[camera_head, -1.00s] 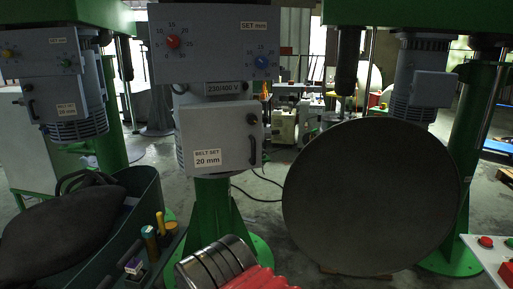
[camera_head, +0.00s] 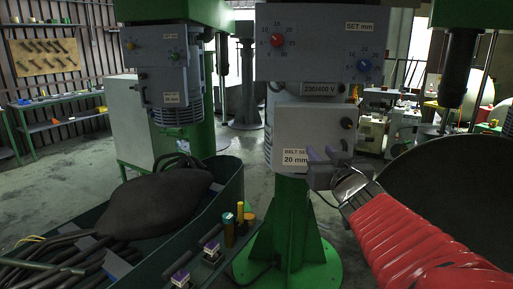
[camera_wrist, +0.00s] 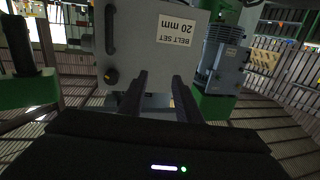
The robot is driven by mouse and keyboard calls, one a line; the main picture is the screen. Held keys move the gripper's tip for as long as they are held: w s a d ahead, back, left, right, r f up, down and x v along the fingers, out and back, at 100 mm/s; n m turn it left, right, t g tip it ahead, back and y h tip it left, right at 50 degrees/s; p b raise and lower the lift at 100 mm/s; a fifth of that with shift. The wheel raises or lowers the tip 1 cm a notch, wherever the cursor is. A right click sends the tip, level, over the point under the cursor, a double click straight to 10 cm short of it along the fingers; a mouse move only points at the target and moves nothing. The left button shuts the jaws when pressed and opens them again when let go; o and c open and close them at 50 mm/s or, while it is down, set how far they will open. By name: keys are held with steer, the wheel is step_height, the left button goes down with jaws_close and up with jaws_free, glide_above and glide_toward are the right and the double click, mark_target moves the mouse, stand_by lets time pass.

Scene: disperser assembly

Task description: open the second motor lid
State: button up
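The grey motor lid (camera_head: 312,118) labelled "BELT SET 20 mm" is on the middle green machine and looks closed. Its dark knob shows at its right edge. In the wrist view the lid (camera_wrist: 150,30) appears upside down, with its dark handle (camera_wrist: 110,28) at the left edge and the knob (camera_wrist: 111,76) near it. My gripper (camera_head: 322,155) is in front of the lid's lower right part and hides the handle in the head view. Its two fingers (camera_wrist: 159,76) are apart with nothing between them, to the right of the handle in the wrist view.
A second machine with a similar grey lid (camera_head: 163,88) stands to the left. A dark green bin (camera_head: 226,187) holding a dark sack (camera_head: 155,200) and hoses is front left. Small colored items stand beside it. A large dark disc (camera_head: 450,175) is at right.

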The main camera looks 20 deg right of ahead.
steer(key=s+d+f, duration=0.3)
steer(key=s+d, duration=0.5)
steer(key=s, duration=0.1)
steer(key=shift+s+d+f+n+y, duration=0.15)
steer(key=shift+s+d+n+y, duration=0.1)
steer(key=shift+s+n+y, duration=0.1)
steer(key=x, duration=1.3)
steer(key=shift+w+r, duration=0.2)
steer(key=shift+w, duration=0.2)
steer(key=shift+d, duration=0.1)
steer(key=shift+c, duration=0.4)
jaws_close()
